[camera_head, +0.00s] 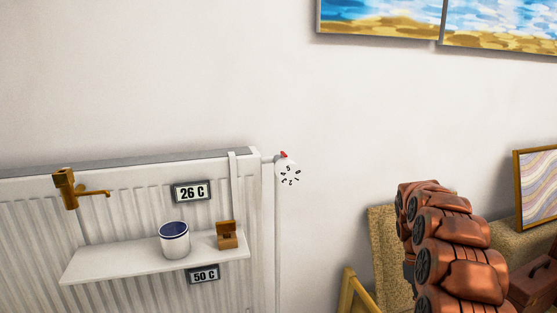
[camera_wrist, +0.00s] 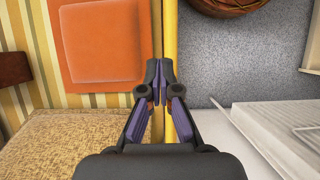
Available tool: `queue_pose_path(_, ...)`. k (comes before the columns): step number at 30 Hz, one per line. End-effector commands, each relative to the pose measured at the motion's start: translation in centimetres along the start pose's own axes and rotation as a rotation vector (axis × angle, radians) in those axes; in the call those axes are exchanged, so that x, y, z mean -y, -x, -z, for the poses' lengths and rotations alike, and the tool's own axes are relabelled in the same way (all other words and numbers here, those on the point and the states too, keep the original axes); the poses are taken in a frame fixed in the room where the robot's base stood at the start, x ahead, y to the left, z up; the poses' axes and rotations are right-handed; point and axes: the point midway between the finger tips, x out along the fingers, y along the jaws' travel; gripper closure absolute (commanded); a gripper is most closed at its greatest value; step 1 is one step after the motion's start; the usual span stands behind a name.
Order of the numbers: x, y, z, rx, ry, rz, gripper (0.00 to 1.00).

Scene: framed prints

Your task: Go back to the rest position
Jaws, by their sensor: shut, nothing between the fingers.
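My gripper (camera_wrist: 160,72) shows in the wrist view, pointing down at the floor. Its two fingers meet at the tips and hold nothing. It is above a yellow strip (camera_wrist: 173,30) that runs between a striped area and a grey area. In the head view my copper-coloured arm rises at the lower right; the gripper itself does not show there.
A white radiator (camera_head: 120,220) is at the left of the head view. Its shelf (camera_head: 110,264) holds a white cup (camera_head: 174,240) and a small wooden item (camera_head: 227,236). A valve knob (camera_head: 287,168) sits beside it. A framed picture (camera_head: 537,190) stands at the right.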

Motion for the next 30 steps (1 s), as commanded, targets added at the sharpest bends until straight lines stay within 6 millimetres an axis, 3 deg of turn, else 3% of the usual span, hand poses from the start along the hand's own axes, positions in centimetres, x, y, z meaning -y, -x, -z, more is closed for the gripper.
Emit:
queue_pose_path(12, 7.4, 3.5, -4.8, -0.06, -0.017, 0.007, 1.0)
queue_pose_path(30, 17.2, 4.2, -13.6, -0.124, -0.076, 0.024, 1.0)
